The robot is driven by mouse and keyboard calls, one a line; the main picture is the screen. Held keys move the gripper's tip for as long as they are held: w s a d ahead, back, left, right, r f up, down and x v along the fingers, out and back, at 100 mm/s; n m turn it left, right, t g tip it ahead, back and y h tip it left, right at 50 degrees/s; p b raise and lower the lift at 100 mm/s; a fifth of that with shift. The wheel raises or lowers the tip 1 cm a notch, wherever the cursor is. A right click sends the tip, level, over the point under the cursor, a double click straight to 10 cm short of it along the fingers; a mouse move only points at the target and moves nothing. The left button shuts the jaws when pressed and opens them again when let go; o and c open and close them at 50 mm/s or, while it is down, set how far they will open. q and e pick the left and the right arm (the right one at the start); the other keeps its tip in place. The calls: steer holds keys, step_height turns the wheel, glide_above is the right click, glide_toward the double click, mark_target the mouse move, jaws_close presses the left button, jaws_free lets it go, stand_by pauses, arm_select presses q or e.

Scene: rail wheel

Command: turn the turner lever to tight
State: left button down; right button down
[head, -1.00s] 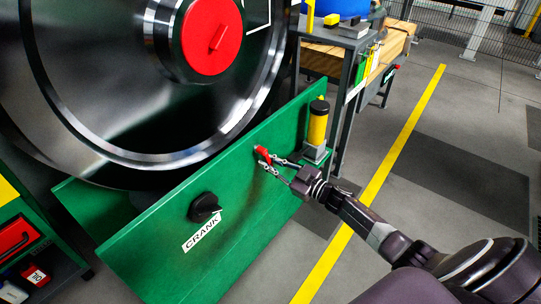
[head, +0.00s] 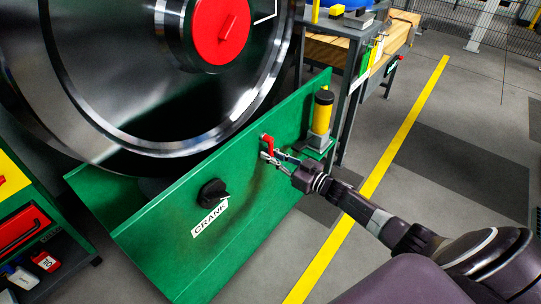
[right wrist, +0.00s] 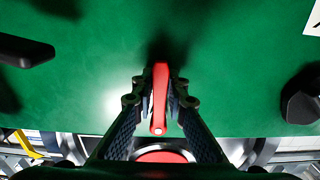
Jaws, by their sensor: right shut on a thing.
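The red turner lever (head: 268,142) sits on the face of the green panel (head: 240,165), right of the black crank knob (head: 213,191). My right gripper (head: 271,156) reaches it from the lower right. In the right wrist view the red lever (right wrist: 160,85) stands between the two fingers of my right gripper (right wrist: 160,104), which are shut on it. That view is upside down, with the wheel at the bottom. My left gripper is not in view.
A large dark wheel (head: 110,110) with a red hub (head: 222,32) stands behind the panel. A yellow and black cylinder (head: 321,112) stands near the panel's right end. A green tool cart (head: 65,243) is at the left. Floor at the right is open.

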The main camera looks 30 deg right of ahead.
steer(key=shift+s+a+f, duration=0.1)
steer(key=shift+f, duration=0.05)
steer(key=c, duration=1.9)
jaws_free()
steer(key=v, duration=1.2)
